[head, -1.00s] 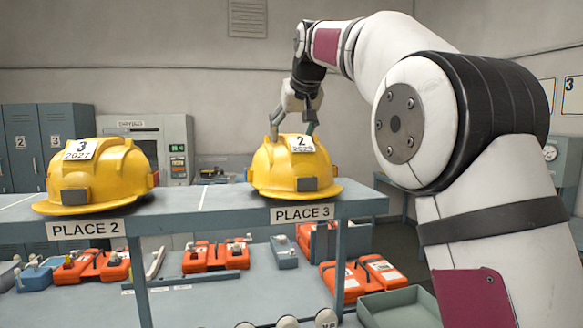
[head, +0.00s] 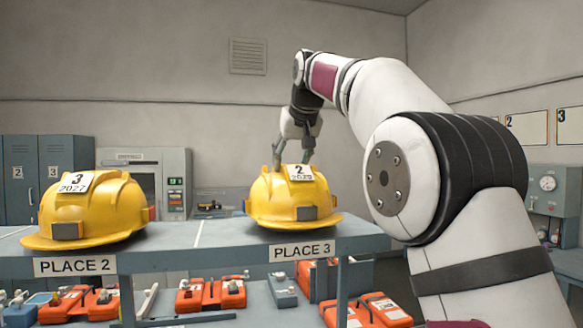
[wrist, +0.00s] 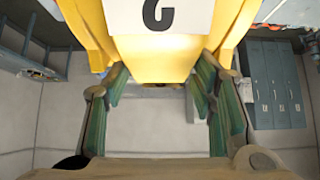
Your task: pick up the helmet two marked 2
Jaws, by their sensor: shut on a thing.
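The yellow helmet marked 2 (head: 275,203) is above the PLACE 3 label (head: 302,250) on the shelf. It looks upright and seems raised slightly off the shelf top, though the gap is hard to see. My gripper (head: 291,164) reaches down from above, its two fingers on either side of the helmet's crown by the number tag. In the wrist view the yellow shell (wrist: 160,58) sits between the green-padded fingers (wrist: 161,82), its tag partly cut off at the top edge.
A second yellow helmet, marked 3 (head: 100,212), stands at PLACE 2 on the left of the same shelf (head: 185,238). Orange cases (head: 210,296) lie on the lower level. A grey drying cabinet (head: 172,175) and lockers (head: 55,175) stand behind.

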